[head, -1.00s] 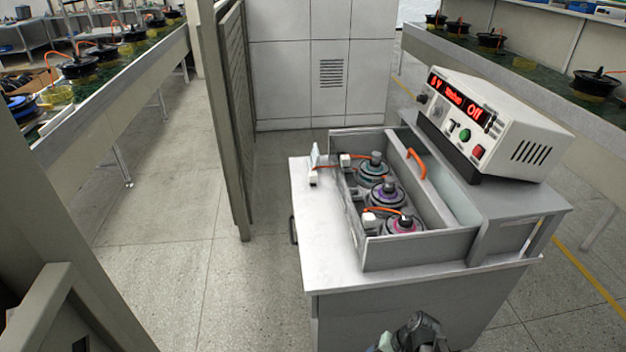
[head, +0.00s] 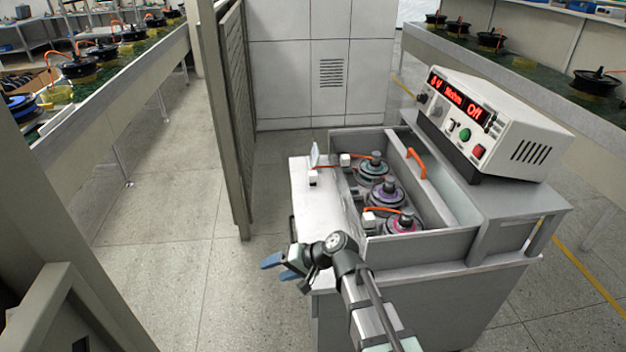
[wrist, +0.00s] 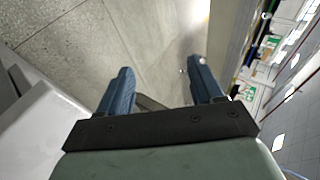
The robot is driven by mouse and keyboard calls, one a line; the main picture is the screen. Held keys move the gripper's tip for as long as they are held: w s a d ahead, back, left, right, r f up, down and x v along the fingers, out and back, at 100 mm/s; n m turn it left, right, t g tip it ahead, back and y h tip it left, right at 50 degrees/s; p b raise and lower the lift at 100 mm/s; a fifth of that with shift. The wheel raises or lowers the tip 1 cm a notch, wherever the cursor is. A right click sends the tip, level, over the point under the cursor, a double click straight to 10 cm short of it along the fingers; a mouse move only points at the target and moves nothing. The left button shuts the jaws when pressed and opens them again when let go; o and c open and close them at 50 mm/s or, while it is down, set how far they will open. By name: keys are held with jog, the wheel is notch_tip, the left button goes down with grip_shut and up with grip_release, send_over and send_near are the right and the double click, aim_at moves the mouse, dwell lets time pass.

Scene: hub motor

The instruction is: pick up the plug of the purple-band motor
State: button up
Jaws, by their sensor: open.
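The purple-band motor (head: 385,194) sits in the middle of a row of three in the grey bin (head: 430,248), between a teal-band motor (head: 373,166) and a pink-band motor (head: 403,224). One white plug (head: 313,178) is on the cart top left of the bin, beside an orange cable. Other white plugs show at the bin's back left (head: 345,160) and front left (head: 369,219). I cannot tell which belongs to the purple-band motor. My gripper (head: 278,268) is open and empty, left of the cart's front corner; its blue fingers (wrist: 161,72) show floor between them.
A power supply (head: 500,125) reading "Off" stands on the cart's raised right part. An orange handle (head: 416,163) is inside the bin. A small clear upright plate (head: 315,155) stands by the left plug. A tall grey panel (head: 232,120) stands to the left, with open floor before it.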

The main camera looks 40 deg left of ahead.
jog(key=w+a+r+n+t+y, duration=0.1)
jog(key=w+a+r+t+y, duration=0.15)
jog(key=a+r, duration=0.35)
jog(key=w+a+r+n+t+y, duration=0.1)
jog(key=w+a+r+y, duration=0.1)
jog(key=w+a+r, duration=0.3)
jog(key=n+t+h, duration=0.1)
jog(key=n+h, duration=1.3)
jog(key=n, duration=0.4)
send_near(313, 173)
notch_tip(313, 173, down, 10)
jog(key=shift+a+f, duration=0.1)
jog(key=shift+f, duration=0.1)
jog(key=shift+c, duration=0.4)
grip_shut()
